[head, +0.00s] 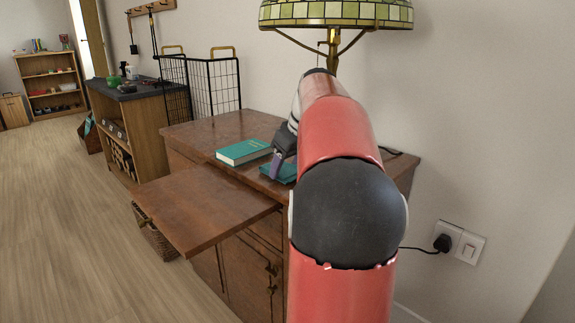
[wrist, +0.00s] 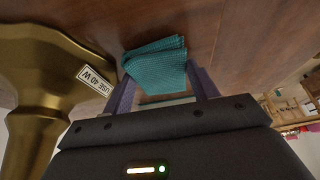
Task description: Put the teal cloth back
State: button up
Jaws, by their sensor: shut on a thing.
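The teal cloth (wrist: 155,62) is a folded, ribbed bundle between the two purple fingers of my gripper (wrist: 162,82) in the wrist view. My gripper is shut on it. In the head view the cloth (head: 281,171) shows beside my gripper (head: 275,168), low over the brown wooden cabinet top (head: 205,130). My red arm hides part of that area. I cannot tell whether the cloth touches the wood.
A teal book (head: 244,151) lies left of my gripper. A brass lamp base (wrist: 40,85) with a "USE 40 W" label stands close by; its stained-glass shade (head: 338,12) is above. A wooden leaf (head: 205,205) juts out at the front. A black wire rack (head: 212,85) stands behind.

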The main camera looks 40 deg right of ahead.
jog(key=shift+f, duration=0.1)
jog(key=o, duration=0.7)
jog(key=shift+p+v, duration=0.8)
jog(key=shift+v, duration=3.05)
jog(key=s+a+f, duration=0.2)
jog(key=a+f, duration=0.1)
jog(key=a, duration=0.7)
jog(key=s+a+f, duration=0.3)
jog(key=a, duration=0.8)
jog(key=shift+m+t, duration=0.4)
jog(key=shift+m, duration=0.1)
jog(key=s+a+f, duration=0.3)
jog(key=f, duration=0.1)
jog(key=s+a+f, duration=0.3)
jog(key=s+f, duration=0.1)
jog(key=s+a+f, duration=0.3)
jog(key=s+f, duration=0.1)
jog(key=shift+a, duration=0.25)
jog(key=shift+r, duration=0.1)
